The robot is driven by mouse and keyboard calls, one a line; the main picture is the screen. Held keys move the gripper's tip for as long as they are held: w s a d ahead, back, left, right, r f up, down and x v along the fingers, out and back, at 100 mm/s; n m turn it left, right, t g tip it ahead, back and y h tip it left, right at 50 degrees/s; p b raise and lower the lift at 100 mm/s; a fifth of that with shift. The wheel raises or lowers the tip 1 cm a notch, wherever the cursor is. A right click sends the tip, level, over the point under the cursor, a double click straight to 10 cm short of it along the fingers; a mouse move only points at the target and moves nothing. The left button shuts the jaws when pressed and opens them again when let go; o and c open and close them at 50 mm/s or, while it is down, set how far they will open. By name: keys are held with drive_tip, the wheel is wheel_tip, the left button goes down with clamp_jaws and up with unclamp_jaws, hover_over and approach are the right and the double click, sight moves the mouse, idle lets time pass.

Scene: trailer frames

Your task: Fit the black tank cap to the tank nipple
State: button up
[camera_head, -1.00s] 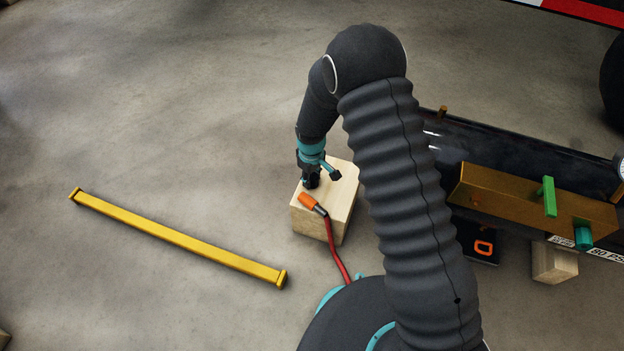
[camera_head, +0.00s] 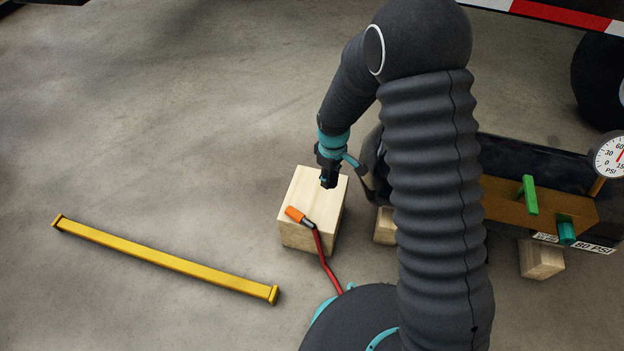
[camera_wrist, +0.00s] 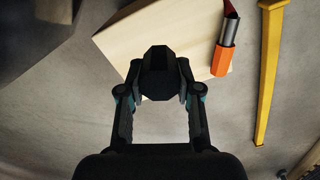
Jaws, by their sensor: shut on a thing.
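My gripper (camera_head: 329,181) is above the far right part of a pale wooden block. In the wrist view, my gripper (camera_wrist: 160,80) is shut on the black tank cap (camera_wrist: 158,62), a dark faceted piece between the fingertips. In the head view the cap is hard to tell apart from the dark fingers. The black tank (camera_head: 530,158) lies at the right, partly hidden behind my arm. I cannot make out which part of it is the nipple.
The wooden block (camera_head: 302,188) carries an orange-tipped connector (camera_head: 296,215) with a red hose (camera_head: 328,268). A yellow bar (camera_head: 165,260) lies on the floor at left. A brown plate with a green lever (camera_head: 530,195), a teal fitting (camera_head: 566,230) and a pressure gauge (camera_head: 610,157) are at the tank.

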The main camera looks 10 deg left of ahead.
drive_tip(key=shift+d+r, duration=0.6)
drive_tip(key=shift+d, duration=0.35)
drive_tip(key=w+d+r+m, duration=0.1)
drive_tip(key=d+r+m, duration=0.3)
drive_tip(key=d, duration=0.2)
drive_tip(key=w+d+r+m+p, duration=0.1)
drive_tip(key=w+d+r+m, duration=0.1)
drive_tip(key=d+r+m, duration=0.2)
drive_tip(key=w+d+r+m, duration=0.1)
drive_tip(key=d+r+m, duration=0.3)
drive_tip(key=d, duration=0.5)
drive_tip(key=shift+w+d+r+p, duration=0.15)
drive_tip(key=shift+r+p, duration=0.2)
drive_tip(key=shift+r, duration=0.1)
drive_tip(key=shift+d+m, duration=0.3)
drive_tip(key=shift+d, duration=0.15)
